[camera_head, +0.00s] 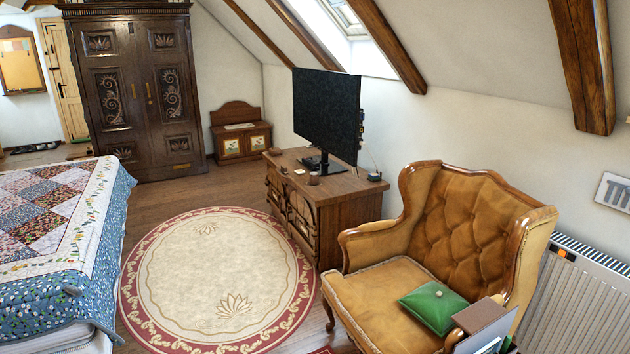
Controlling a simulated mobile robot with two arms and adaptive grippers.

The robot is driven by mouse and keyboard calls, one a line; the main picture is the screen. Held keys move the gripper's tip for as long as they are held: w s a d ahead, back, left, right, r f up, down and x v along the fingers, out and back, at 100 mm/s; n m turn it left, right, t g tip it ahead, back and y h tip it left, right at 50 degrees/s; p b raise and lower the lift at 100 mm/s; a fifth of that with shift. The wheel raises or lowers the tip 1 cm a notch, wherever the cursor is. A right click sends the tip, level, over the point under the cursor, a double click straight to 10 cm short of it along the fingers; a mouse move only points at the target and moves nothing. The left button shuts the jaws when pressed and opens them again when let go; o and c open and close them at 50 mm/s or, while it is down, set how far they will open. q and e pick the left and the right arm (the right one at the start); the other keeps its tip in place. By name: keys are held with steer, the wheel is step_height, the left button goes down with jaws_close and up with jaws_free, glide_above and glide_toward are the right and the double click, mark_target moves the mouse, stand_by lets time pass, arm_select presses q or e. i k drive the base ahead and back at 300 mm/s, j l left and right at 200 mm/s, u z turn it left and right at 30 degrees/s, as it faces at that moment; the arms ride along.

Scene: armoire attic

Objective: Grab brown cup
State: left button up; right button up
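A small brown cup-like object (314,178) stands on top of the wooden dresser (345,195), in front of the television's stand. It is too small in the picture to tell for sure that it is a cup. Neither of my grippers is in view, and nothing of mine is near the dresser.
A television (327,115) stands on the dresser, with a small dark object (374,177) to its right. A tan armchair (385,300) with a green cushion (434,307) is at the right. A bed (60,250) is at the left. The round rug (215,270) between them is clear.

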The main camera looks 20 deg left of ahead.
mark_target(314, 178)
steer(key=i+j+u, duration=0.4)
steer(key=j, duration=0.15)
steer(key=i+j+u, duration=0.8)
steer(key=i+u, duration=0.45)
steer(key=i+z, duration=0.3)
steer(key=i, duration=0.15)
steer(key=i+z, duration=0.3)
steer(key=i, duration=0.2)
steer(key=i+j+z, duration=0.55)
steer(key=i, duration=0.3)
